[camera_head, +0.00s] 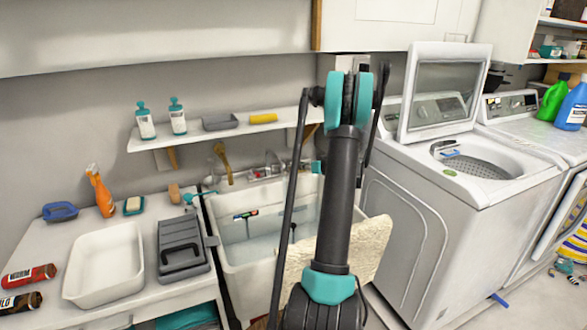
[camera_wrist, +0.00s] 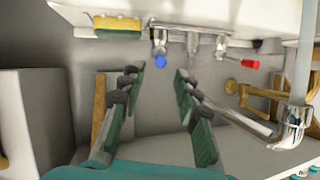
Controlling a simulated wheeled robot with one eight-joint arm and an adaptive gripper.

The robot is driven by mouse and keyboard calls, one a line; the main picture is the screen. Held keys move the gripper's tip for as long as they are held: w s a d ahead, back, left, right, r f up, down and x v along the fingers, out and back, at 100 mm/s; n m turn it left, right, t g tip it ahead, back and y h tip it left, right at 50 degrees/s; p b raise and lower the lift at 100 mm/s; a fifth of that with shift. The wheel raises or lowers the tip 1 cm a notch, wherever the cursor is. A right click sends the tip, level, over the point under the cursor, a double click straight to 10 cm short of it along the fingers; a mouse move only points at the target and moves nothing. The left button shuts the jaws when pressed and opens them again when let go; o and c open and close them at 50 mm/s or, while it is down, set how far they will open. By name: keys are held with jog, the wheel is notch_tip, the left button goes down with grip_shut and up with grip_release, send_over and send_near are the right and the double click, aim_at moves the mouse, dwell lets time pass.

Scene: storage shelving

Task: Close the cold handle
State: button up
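The cold handle (camera_wrist: 160,62) is a small metal tap with a blue end, at upper centre in the wrist view. The red-marked handle (camera_wrist: 249,65) is to its right, with the chrome faucet (camera_wrist: 293,122) curving between and out to the right. A pale column (camera_wrist: 302,60) at the spout looks like running water. My gripper (camera_wrist: 158,76) is open and empty, its teal fingers either side of the line to the blue end, with no visible contact. In the head view the faucet (camera_head: 273,163) stands at the sink's back; my arm hides most of the gripper.
The white sink (camera_head: 240,272) lies under my arm. A yellow sponge (camera_wrist: 116,25) and a wooden brush (camera_wrist: 262,92) are near the taps. A shelf (camera_head: 215,130) with bottles hangs above. A washing machine (camera_head: 440,200) stands right; a cluttered counter (camera_head: 150,200) is left.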

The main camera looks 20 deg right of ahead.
aim_at(293, 166)
jog(key=x, duration=0.7)
jog(key=shift+w+f, duration=0.15)
jog(key=shift+w, duration=0.15)
jog(key=shift+a, duration=0.1)
grip_shut()
